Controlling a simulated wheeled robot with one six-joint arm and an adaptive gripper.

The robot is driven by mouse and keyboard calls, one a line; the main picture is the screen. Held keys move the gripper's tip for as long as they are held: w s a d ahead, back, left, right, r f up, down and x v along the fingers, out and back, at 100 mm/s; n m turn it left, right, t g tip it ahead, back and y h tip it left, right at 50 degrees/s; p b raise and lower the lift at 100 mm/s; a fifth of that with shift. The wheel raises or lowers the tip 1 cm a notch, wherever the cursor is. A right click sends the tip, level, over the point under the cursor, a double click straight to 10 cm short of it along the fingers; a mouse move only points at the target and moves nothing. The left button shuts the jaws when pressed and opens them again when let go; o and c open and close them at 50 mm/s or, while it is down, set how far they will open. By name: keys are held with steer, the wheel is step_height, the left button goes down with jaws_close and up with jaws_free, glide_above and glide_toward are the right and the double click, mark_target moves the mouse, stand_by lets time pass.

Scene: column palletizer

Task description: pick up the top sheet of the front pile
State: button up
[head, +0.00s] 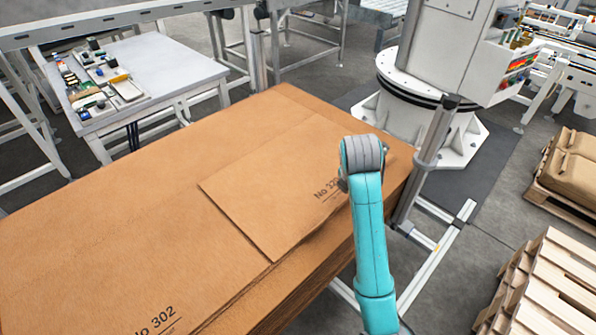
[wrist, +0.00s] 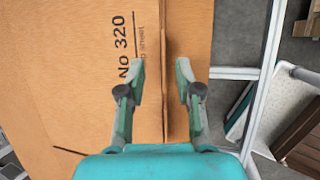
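A brown cardboard sheet marked "No 320" (head: 262,195) lies on top of a pile of brown sheets, the near side (head: 318,275) of which shows stacked edges. It also shows in the wrist view (wrist: 80,50). A larger sheet marked "No 302" (head: 75,260) lies at the left. In the wrist view my gripper (wrist: 161,76) is open, with one finger on either side of the sheet's edge, which shows as a thin upright strip (wrist: 164,110). Neither finger clearly touches it. In the head view my teal arm hides the gripper and the right end of the sheet.
A grey metal frame (head: 430,160) stands close to the right of the pile. A white machine base (head: 420,125) is behind it. A worktable with small parts (head: 165,65) stands at the back left. Wooden pallets (head: 560,285) lie on the floor at the right.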

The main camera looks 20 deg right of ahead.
steer(key=x, duration=0.3)
steer(key=shift+d+f, duration=0.1)
steer(key=shift+f, duration=0.25)
steer(key=shift+d+x, duration=0.1)
steer(key=shift+x, duration=1.2)
steer(key=shift+d+x, duration=0.15)
steer(key=shift+x, duration=1.2)
jaws_close()
